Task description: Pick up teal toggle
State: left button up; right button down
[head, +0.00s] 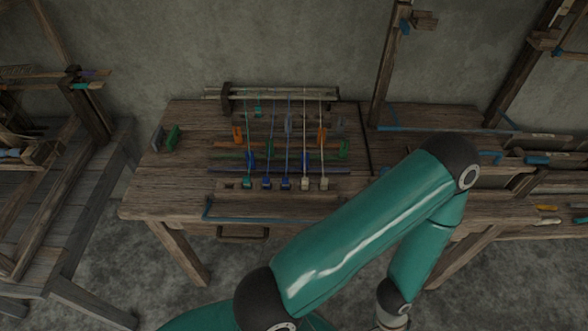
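A small teal piece (247,183) sits at the left end of a front row of small blocks on the wooden table, at the foot of a cord. Another small teal piece (258,111) is near the back bar. At this size I cannot tell for certain which is the toggle. One teal arm of mine crosses the lower middle and bends down at the right. Its wrist end is at the bottom edge and its gripper is out of the picture. My other gripper is not in view either.
The wooden table (165,190) carries cords strung from a back bar (275,92), with orange, blue and green pieces among them. Green and grey blocks (172,137) stand at the left. A blue rod (262,219) runs along the front. Wooden frames flank the table.

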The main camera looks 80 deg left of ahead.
aim_at(246, 180)
jog(key=z, duration=0.15)
jog(key=k, duration=1.65)
jog(key=u, duration=0.95)
jog(key=i, duration=0.65)
jog(key=u, duration=0.15)
